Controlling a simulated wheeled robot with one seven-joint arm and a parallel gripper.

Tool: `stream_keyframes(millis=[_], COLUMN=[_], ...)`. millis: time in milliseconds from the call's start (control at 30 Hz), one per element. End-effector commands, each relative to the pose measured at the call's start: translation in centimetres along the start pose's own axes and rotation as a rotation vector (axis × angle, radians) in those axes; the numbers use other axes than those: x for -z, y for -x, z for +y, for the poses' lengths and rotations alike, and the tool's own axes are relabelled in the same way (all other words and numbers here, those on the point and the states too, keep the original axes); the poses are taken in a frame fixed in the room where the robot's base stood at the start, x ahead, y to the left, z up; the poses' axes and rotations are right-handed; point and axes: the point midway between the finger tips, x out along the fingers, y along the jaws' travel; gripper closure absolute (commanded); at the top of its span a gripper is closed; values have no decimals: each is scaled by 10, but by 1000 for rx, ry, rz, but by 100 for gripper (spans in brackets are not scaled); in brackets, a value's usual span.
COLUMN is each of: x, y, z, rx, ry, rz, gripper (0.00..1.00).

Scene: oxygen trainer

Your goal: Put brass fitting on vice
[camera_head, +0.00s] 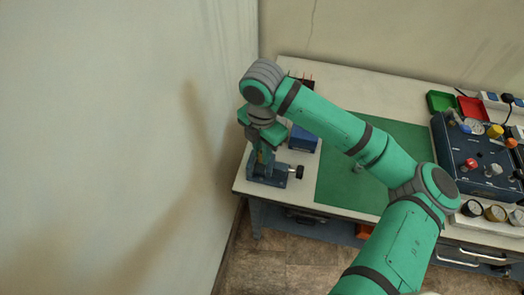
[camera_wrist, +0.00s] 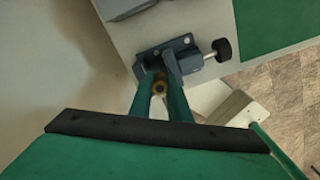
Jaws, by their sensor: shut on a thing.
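The blue-grey vice (camera_head: 272,171) stands at the left front corner of the workbench. It also shows in the wrist view (camera_wrist: 177,58), with its black knob to the right. My gripper (camera_head: 261,155) points down over the vice, its fingertips at the jaws. In the wrist view my gripper (camera_wrist: 160,92) is shut on the brass fitting (camera_wrist: 159,85), a small brass-coloured ring between the two green fingers. The fitting is right at the vice jaws. I cannot tell whether it touches them. In the head view the fitting is hidden by my arm and gripper.
A green mat (camera_head: 345,185) covers the middle of the bench. A blue box (camera_head: 303,138) stands behind the vice. Green (camera_head: 441,101) and red (camera_head: 473,108) trays and a dark panel with gauges (camera_head: 480,160) are at the right. A wall (camera_head: 120,130) rises close on the left.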

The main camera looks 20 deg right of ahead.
Motion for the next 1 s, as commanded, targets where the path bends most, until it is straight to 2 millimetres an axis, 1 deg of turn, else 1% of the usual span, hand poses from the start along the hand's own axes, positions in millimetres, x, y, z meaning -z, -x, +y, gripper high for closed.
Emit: stream_keyframes(millis=[333,700,733,767,800,833,1000], x=[0,0,0,0,0,0,0], y=[-1,-10,-11,-10,-10,-10,-11], z=[0,0,0,0,0,0,0], rx=[0,0,0,0,0,0,0], ry=[0,0,0,0,0,0,0], rz=[1,2,1,1,1,1,1], gripper=[100,100,81,74,65,62,62])
